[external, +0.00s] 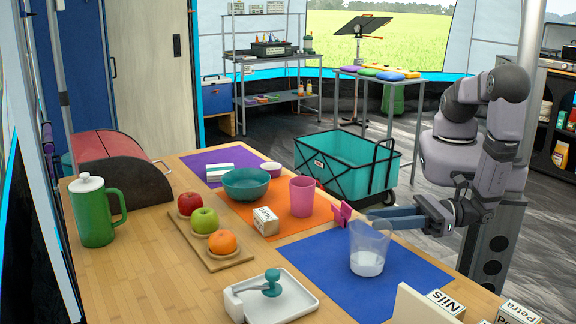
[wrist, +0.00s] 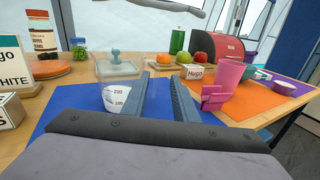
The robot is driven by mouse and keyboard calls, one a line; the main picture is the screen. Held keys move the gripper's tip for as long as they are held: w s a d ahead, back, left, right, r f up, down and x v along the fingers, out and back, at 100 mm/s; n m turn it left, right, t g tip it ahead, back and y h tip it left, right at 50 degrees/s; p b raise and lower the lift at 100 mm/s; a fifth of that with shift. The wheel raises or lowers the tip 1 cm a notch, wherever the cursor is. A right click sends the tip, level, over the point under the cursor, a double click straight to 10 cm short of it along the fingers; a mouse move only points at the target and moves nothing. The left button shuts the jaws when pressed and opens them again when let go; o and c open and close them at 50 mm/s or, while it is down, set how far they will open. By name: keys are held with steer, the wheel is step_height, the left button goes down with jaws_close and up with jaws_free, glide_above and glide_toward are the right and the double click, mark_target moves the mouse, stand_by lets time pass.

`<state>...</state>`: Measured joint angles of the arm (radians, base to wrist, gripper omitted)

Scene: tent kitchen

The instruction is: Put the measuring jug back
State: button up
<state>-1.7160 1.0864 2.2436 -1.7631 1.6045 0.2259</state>
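The measuring jug (external: 367,256) is clear, with a pale band at its bottom. It stands upright on the blue mat (external: 317,263). In the wrist view its lower part (wrist: 117,100) shows the marks 200 and 100, beside and partly behind the left finger. My gripper (external: 375,214) reaches in from the right, its blue-grey fingers close to the jug's upper rim. In the wrist view my gripper (wrist: 161,85) has its fingers apart, with no solid thing seen between them. Whether the fingers touch the jug or straddle its handle, I cannot tell.
A small pink piece (external: 342,213) stands close past the fingertips. A pink mug (external: 302,197) and a Hugo block (external: 265,221) stand on or by the orange mat. A white tray (external: 290,302) holds a teal tool. Name blocks (external: 446,303) stand at the front right.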

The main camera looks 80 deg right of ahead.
steer(key=shift+v, duration=1.75)
steer(key=w+d+r+m+g+h+p, duration=0.25)
steer(key=w+d+m+h, duration=0.2)
steer(key=d, duration=0.25)
steer(key=w+d+r+m+g+h+p, duration=0.1)
steer(key=w+d+r+m+h, duration=0.25)
steer(key=d+h, duration=0.35)
steer(key=w+d+r+m+g+h+p, duration=0.1)
steer(key=w+d+r+m+h+p, duration=0.2)
steer(key=d, duration=0.5)
steer(key=s+d+r+m+g+y+p, duration=0.1)
steer(key=s+d+m+g+y, duration=0.1)
steer(key=s+d+m+g, duration=0.6)
steer(key=s+d+m+g+y+p, duration=0.15)
steer(key=d+m+g, duration=0.25)
steer(key=m+g, duration=0.55)
steer(key=w+r+m+t+y, duration=0.1)
steer(key=m, duration=0.2)
steer(key=w+r+m+t+y, duration=0.1)
steer(key=m+t+y, duration=0.1)
steer(key=m, duration=0.2)
steer(key=w+a+r+m+t+y+p, duration=0.1)
steer(key=w+r+m+t+y, duration=0.1)
steer(key=m, duration=0.2)
steer(key=shift+a, duration=0.1)
